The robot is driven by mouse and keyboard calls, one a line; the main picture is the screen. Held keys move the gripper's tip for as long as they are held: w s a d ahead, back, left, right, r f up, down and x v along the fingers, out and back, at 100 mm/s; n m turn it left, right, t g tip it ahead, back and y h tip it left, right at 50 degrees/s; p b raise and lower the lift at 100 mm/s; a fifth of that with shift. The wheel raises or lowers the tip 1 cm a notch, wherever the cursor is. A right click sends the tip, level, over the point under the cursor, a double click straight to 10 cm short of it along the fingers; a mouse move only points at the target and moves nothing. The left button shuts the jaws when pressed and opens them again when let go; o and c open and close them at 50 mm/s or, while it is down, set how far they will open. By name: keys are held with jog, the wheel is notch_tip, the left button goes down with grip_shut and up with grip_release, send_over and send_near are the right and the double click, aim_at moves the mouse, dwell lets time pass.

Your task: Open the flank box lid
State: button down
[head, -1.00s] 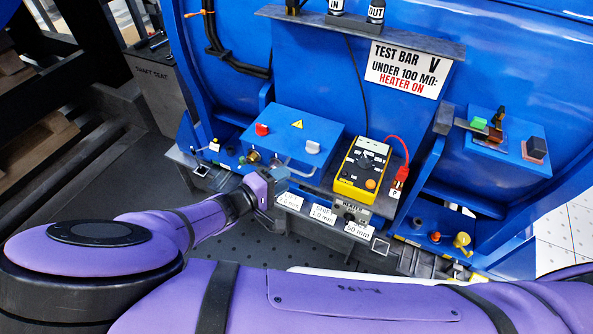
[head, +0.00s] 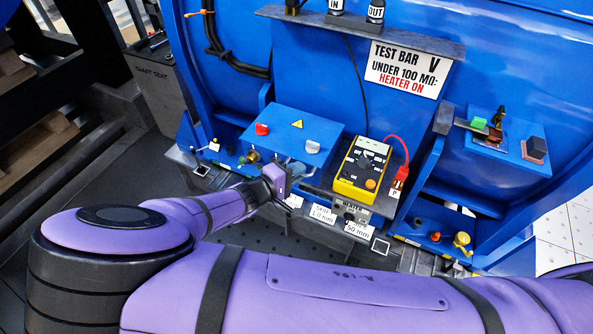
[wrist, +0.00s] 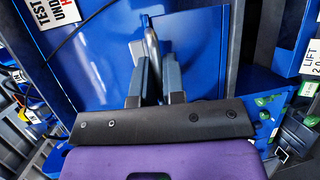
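The flank box (head: 292,132) is a blue box with a flat lid carrying a yellow warning triangle, a red knob and a white knob. The lid looks shut. My gripper (head: 283,177) is at the box's front, by its silver handle (head: 291,166). In the wrist view my gripper's two grey fingers (wrist: 154,78) stand on either side of a thin grey bar, likely the handle (wrist: 152,42), in front of the shiny blue lid (wrist: 195,50). A small gap shows between the fingers; whether they press on the bar is unclear.
A yellow meter (head: 362,170) with a red lead stands right of the box. A sign (head: 405,70) hangs above. White labels (head: 322,213) line the ledge below. A blue shelf with small blocks (head: 508,142) is at the right.

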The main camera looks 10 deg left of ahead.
jog(key=shift+r, duration=0.15)
jog(key=shift+r, duration=0.45)
jog(key=w+d+r+n+g+y, duration=0.1)
jog(key=w+r+g, duration=0.4)
jog(key=r, duration=0.5)
jog(key=w+d+r+n+g+y, duration=0.2)
jog(key=w+d+r+g+y, duration=0.2)
jog(key=w+r, duration=0.5)
jog(key=shift+w+r+g+y, duration=0.3)
jog(key=shift+r+g, duration=0.35)
jog(key=shift+g, duration=0.15)
